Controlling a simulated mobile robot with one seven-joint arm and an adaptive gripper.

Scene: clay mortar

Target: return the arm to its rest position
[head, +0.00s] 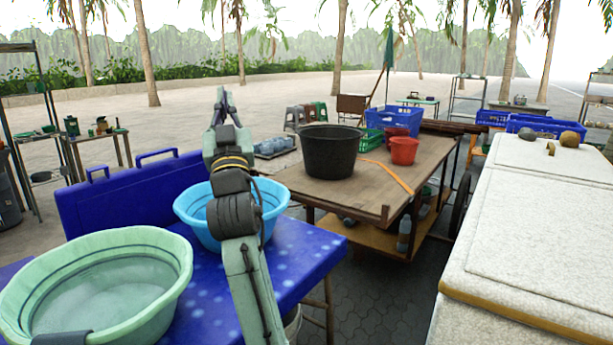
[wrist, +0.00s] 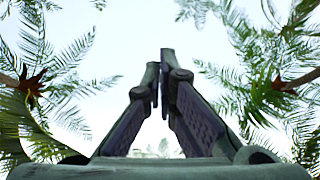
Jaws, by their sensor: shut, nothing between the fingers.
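My arm rises from the bottom middle of the head view, with my gripper (head: 221,93) at its top, above the blue table and pointing up. In the wrist view my gripper (wrist: 160,75) has its two fingers leaning together at the tips, with nothing held between them. Behind the fingers are only sky and palm fronds. A light blue basin (head: 272,196) stands behind my arm and is partly hidden by it.
A green basin (head: 104,290) sits left on the blue table (head: 300,262). A wooden cart (head: 330,190) carries a black bucket (head: 329,152) and a red bucket (head: 404,151). White chests (head: 540,230) stand at the right. Dark paving lies between.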

